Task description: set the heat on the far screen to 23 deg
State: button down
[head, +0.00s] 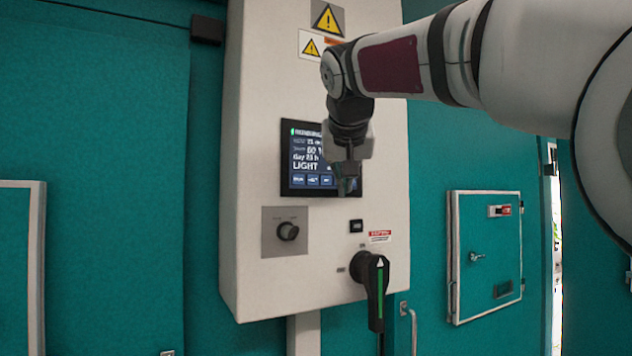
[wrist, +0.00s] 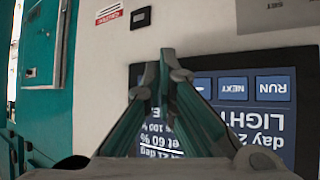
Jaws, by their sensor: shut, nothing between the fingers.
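The screen (head: 305,160) is a dark display on the white cabinet; it also shows upside down in the wrist view (wrist: 310,110). Its text includes 21 deg, 60 %, a day line and LIGHT; my gripper covers part. Along its lower edge are a RUN button (wrist: 272,88), a NEXT button (wrist: 233,88) and a third button (wrist: 203,86) whose label I cannot read. My gripper (head: 346,187) is shut and empty, in front of the screen's lower right part. In the wrist view its fingertips (wrist: 167,58) show beside the button row; I cannot tell whether they touch.
Below the screen are a round knob (head: 288,231), a small black switch (head: 356,226) and a black rotary handle (head: 373,285) with a green stripe. Warning labels (head: 327,17) sit above. A teal hatch (head: 487,255) is at the right. Space left of the cabinet is clear.

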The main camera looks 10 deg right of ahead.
jog(key=shift+w+a, duration=0.1)
jog(key=shift+w, duration=0.05)
dwell(0.5)
jog(key=shift+s+d, duration=0.25)
jog(key=shift+s, duration=0.45)
jog(key=s, duration=0.1)
jog(key=s+d, duration=0.1)
jog(key=s, duration=0.2)
jog(key=shift+s+d, duration=0.25)
jog(key=shift+s, duration=0.15)
dwell(0.4)
jog(key=s+f+n+g+y, duration=0.2)
jog(key=s+f+g, duration=0.3)
jog(key=s+f, duration=2.3)
notch_tip(320, 180, down, 4)
jog(key=shift+f, duration=0.1)
jog(key=shift+s, duration=0.1)
dwell(1.7)
